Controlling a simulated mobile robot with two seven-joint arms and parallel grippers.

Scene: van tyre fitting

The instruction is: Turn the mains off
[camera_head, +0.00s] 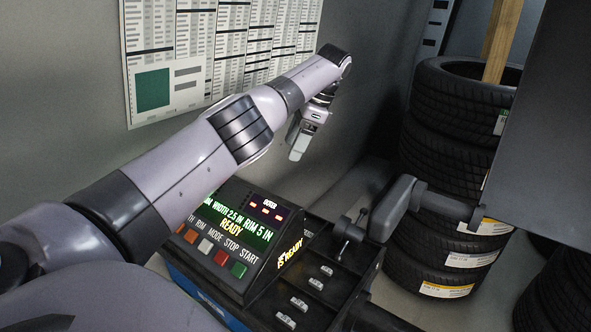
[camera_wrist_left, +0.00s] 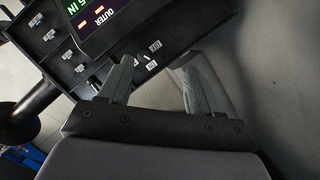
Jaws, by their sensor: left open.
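A row of coloured buttons marked RIM, MODE, STOP and START runs below. My left gripper (camera_head: 300,148) hangs behind and above the console, beside the wall. In the left wrist view my left gripper (camera_wrist_left: 157,65) is open, its two fingers apart with nothing held. The console display (camera_wrist_left: 92,15) shows there beyond the fingers. A small pale part (camera_wrist_left: 152,65) shows between the fingertips; I cannot tell whether it is a mains switch. My right gripper is not in view.
A black tray (camera_head: 345,272) with small weights lies right of the console. A grey machine arm (camera_head: 393,207) stands above it. Stacked tyres (camera_head: 445,160) and a large dark panel (camera_head: 545,130) are at the right. A printed chart (camera_head: 215,50) hangs on the wall behind my arm.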

